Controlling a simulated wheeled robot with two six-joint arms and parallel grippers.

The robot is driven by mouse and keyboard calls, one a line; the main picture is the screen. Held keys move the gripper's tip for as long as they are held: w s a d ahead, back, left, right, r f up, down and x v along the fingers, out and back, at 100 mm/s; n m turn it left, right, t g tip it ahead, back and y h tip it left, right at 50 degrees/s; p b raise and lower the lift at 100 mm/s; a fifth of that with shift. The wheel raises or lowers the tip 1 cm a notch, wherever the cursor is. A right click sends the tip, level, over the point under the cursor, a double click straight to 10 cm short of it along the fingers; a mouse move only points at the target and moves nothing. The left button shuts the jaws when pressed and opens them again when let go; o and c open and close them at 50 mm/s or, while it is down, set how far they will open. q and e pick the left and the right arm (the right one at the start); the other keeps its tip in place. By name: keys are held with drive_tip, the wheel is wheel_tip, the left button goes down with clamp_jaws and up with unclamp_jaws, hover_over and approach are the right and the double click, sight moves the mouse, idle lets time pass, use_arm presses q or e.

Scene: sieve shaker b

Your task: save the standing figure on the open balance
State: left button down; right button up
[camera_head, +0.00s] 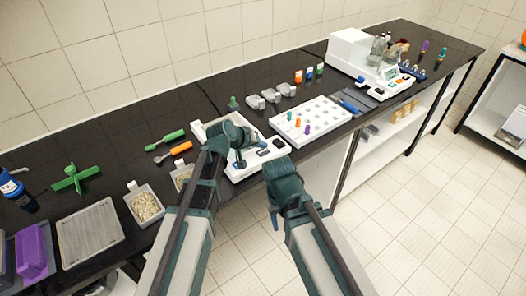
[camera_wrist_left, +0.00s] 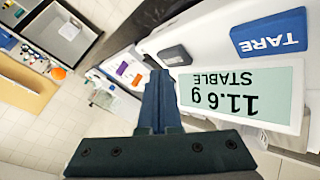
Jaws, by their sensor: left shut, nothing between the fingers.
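The open balance (camera_head: 284,152) is the white device at the bench's front edge in the head view, partly hidden by my left arm. In the left wrist view its display (camera_wrist_left: 235,92) appears upside down and reads 11.6 g, STABLE. A blue TARE key (camera_wrist_left: 268,33) sits beside the display, and a dark key (camera_wrist_left: 175,56) with no readable label is to its left. My left gripper (camera_head: 240,163) is over the balance, shut and empty. In the wrist view its fingertips (camera_wrist_left: 160,76) appear just below the dark key; contact cannot be told. My right gripper (camera_head: 275,222) hangs off the bench's front edge; its opening is unclear.
A white rack (camera_head: 312,112) with small coloured pieces stands right of the balance. A scoop with an orange handle (camera_head: 181,148), a green-handled brush (camera_head: 172,136) and a tray of grains (camera_head: 146,207) lie left. A larger white machine (camera_head: 350,48) stands farther right.

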sight(261, 153)
use_arm(q)
drive_tip(key=shift+f, duration=0.1)
idle(0.5)
drive_tip(key=shift+f+b, duration=0.3)
drive_tip(key=shift+b, duration=0.15)
drive_tip(key=shift+f+b, duration=0.45)
drive_tip(key=shift+f, duration=0.05)
idle(0.5)
drive_tip(key=shift+r, duration=0.2)
drive_tip(key=shift+r+p, duration=0.75)
drive_tip(key=shift+p, duration=0.2)
wheel_tip(261, 153, up, 5)
drive_tip(key=p, duration=0.5)
